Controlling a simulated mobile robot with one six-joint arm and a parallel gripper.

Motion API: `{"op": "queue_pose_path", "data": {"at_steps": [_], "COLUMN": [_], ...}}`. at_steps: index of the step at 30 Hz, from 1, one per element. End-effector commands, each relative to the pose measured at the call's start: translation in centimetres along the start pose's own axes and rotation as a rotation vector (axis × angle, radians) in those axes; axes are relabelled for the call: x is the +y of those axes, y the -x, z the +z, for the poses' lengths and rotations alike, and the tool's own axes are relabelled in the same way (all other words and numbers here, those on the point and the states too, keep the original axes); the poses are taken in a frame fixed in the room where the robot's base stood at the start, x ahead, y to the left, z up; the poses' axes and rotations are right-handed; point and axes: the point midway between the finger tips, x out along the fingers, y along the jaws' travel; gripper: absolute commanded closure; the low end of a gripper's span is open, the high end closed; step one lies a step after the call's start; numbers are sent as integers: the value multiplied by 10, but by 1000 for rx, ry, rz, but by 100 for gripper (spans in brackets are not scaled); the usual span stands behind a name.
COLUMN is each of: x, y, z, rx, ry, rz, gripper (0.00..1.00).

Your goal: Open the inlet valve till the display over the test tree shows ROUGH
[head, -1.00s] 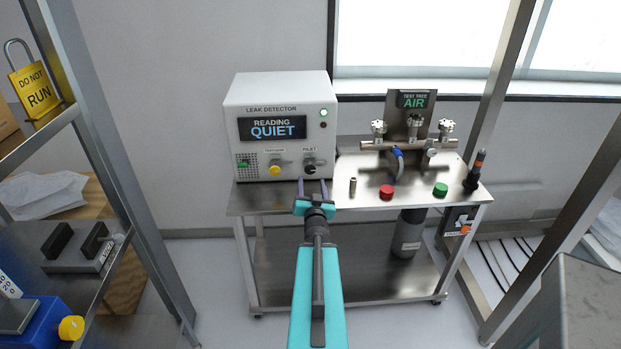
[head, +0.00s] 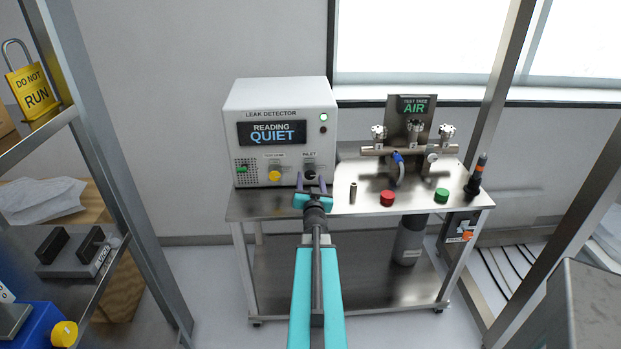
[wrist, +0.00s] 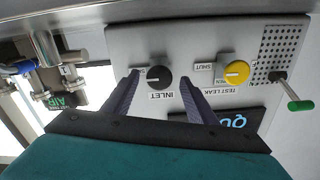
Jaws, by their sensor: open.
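The inlet valve is a black knob (head: 310,173) on the lower right front of the leak detector (head: 280,98). In the wrist view the knob (wrist: 158,78) shows above its INLET label, between my two fingers. My gripper (head: 311,183) is open, with one finger to each side of the knob; I cannot tell whether either touches it. The display (head: 413,106) over the test tree (head: 380,150) reads AIR. The detector's own screen (head: 272,133) reads READING QUIET.
A yellow TEST LEAK knob (wrist: 236,72) and a green-tipped lever (wrist: 300,105) sit beside the inlet knob. A small metal cylinder (head: 353,193), a red cap (head: 388,198), a green cap (head: 442,195) and a black-and-orange tool (head: 475,178) stand on the cart (head: 330,208).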

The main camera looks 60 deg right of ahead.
Motion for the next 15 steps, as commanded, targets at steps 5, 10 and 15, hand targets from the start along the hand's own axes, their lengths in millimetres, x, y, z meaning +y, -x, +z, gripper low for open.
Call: {"op": "queue_pose_path", "data": {"at_steps": [5, 10, 15], "x": [0, 0, 0], "y": [-10, -12, -12], "z": [0, 0, 0], "rx": [0, 0, 0], "ry": [0, -1, -1], "rz": [0, 0, 0], "gripper": [48, 48, 48]}}
